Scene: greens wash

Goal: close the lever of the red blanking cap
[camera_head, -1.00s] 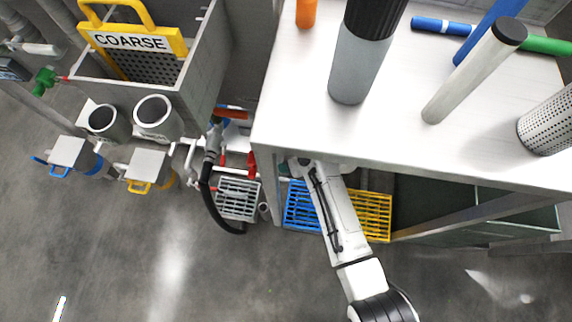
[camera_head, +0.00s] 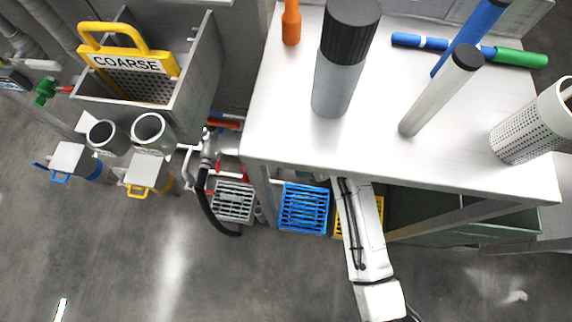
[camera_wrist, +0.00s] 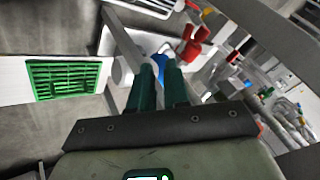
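A red fitting (camera_wrist: 190,52), which looks like the red blanking cap, shows in the wrist view just beyond and right of my fingertips. Red parts extend up and right from it; I cannot tell its lever's angle. In the head view, a small red part (camera_head: 244,172) shows beside the table leg, mostly hidden. My gripper (camera_wrist: 160,68) points toward this area with its two dark green fingers a little apart. Nothing is clearly held between them; a blue thing (camera_wrist: 161,62) shows behind the gap. In the head view the gripper is hidden under the table.
The white table (camera_head: 270,130) stands over my arm, with bottles and tubes on it. Blue (camera_head: 303,209) and grey (camera_head: 233,202) crates lie below. A black hose (camera_head: 213,216) hangs left of the table. A green grate (camera_wrist: 65,78) is left in the wrist view.

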